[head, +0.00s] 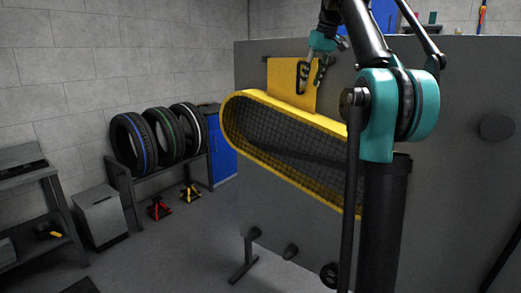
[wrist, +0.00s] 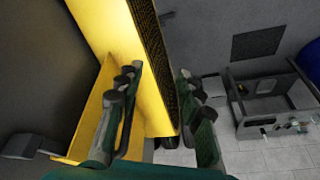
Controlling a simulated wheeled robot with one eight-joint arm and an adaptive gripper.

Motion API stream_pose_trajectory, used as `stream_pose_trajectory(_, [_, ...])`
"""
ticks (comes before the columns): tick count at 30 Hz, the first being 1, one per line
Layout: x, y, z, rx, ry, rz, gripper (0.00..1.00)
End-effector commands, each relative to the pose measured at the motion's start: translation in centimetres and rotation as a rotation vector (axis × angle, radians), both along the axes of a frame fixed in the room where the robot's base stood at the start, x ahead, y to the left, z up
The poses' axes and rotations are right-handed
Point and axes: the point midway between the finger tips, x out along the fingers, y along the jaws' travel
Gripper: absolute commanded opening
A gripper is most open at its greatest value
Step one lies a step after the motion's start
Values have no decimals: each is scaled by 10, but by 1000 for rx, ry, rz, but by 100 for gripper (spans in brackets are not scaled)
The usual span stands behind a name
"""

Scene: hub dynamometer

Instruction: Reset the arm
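My gripper (head: 312,78) hangs at the end of my teal and black arm, at the upper middle of the head view. It overlaps the upright yellow plate (head: 284,84) above the long yellow guard (head: 270,98) with black mesh. In the wrist view my gripper (wrist: 165,105) has its two dark green fingers well apart. The guard's yellow rim (wrist: 150,65) shows between them, and the left finger overlaps the yellow plate (wrist: 90,115). I see nothing clamped between the fingers. I cannot tell whether a finger touches the plate.
A large grey panel (head: 440,220) stands behind the guard. At left, a rack (head: 125,185) bears three tyres, with a grey cabinet (head: 101,217) beside it. Red and yellow stands (head: 158,208) sit on the floor. The floor (head: 170,250) at lower left is mostly clear.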

Motion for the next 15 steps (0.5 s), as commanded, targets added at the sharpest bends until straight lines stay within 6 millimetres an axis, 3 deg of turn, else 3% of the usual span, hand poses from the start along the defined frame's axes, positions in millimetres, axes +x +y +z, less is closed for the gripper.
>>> stream_pose_trajectory(8, [-5,-4,-108,-12,5,-100,37])
stream_pose_trajectory(15, [-43,-6,-219,-21,2,-191,37])
